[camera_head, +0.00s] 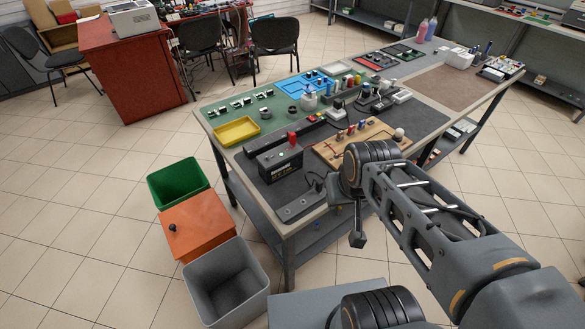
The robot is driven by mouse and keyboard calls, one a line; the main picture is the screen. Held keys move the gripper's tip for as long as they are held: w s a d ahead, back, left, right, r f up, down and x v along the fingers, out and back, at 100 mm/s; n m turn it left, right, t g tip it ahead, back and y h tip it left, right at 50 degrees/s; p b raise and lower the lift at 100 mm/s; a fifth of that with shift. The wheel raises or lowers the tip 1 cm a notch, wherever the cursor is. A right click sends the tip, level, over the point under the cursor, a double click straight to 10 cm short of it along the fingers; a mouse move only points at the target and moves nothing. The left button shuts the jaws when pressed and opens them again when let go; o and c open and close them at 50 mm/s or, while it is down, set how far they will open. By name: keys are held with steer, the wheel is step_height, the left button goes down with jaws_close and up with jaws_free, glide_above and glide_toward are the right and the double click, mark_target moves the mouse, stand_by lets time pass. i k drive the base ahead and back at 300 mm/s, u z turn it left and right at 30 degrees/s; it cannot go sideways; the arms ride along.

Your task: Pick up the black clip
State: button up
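A black battery (279,164) stands near the front left of the table, with a red clip (292,139) on its top. A small dark shape with a thin cable (316,184), possibly the black clip, lies on the dark mat right of the battery; it is too small to be sure. My gripper (357,240) hangs at the end of my arm, at the table's front edge and to the right of that shape, apart from it. It is small and dark, and its fingers cannot be made out.
The table (262,222) holds a wooden board (335,155) with coloured parts, a yellow tray (236,131), a blue tray (297,92) and a grey bar (300,205). A green bin (177,180), an orange box (197,225) and a grey bin (226,280) stand left of it. Floor farther left is clear.

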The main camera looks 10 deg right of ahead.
mark_target(319, 184)
steer(key=z, duration=1.4)
steer(key=k, duration=0.9)
steer(key=u, duration=1.3)
steer(key=i, duration=0.45)
steer(key=z, duration=0.1)
